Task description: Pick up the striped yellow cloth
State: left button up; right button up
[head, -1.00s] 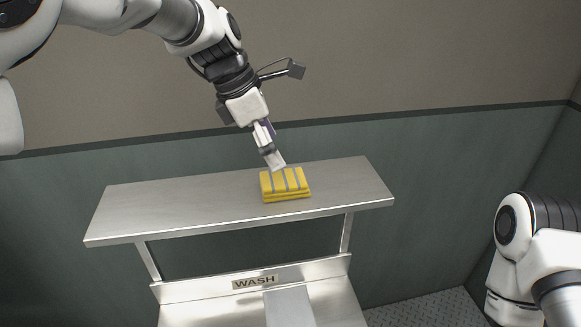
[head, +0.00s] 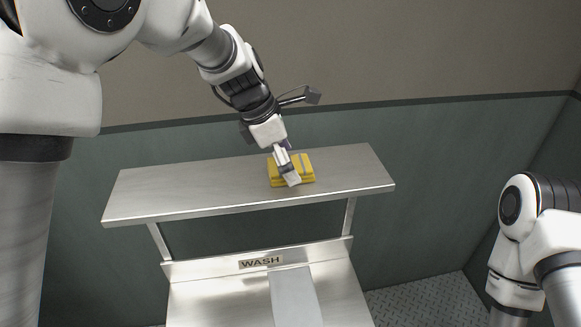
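The striped yellow cloth (head: 306,170) lies folded on the metal shelf (head: 190,190), right of the shelf's middle. My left gripper (head: 291,178) comes down from the upper left, and its fingers are in front of the cloth, covering its middle. Whether the fingers touch the cloth, and how far apart they are, I cannot tell from this angle. My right arm shows at the right edge of the view, but its gripper is not in view.
Below the shelf stands a metal sink unit with a WASH label (head: 260,262). Two posts (head: 349,216) hold up the shelf. A green and beige wall (head: 440,150) stands behind. The shelf is bare on both sides of the cloth.

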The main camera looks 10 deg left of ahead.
pick_arm(q)
jog(key=shift+w+f, duration=0.15)
jog(key=shift+s, duration=0.2)
jog(key=c, duration=1.3)
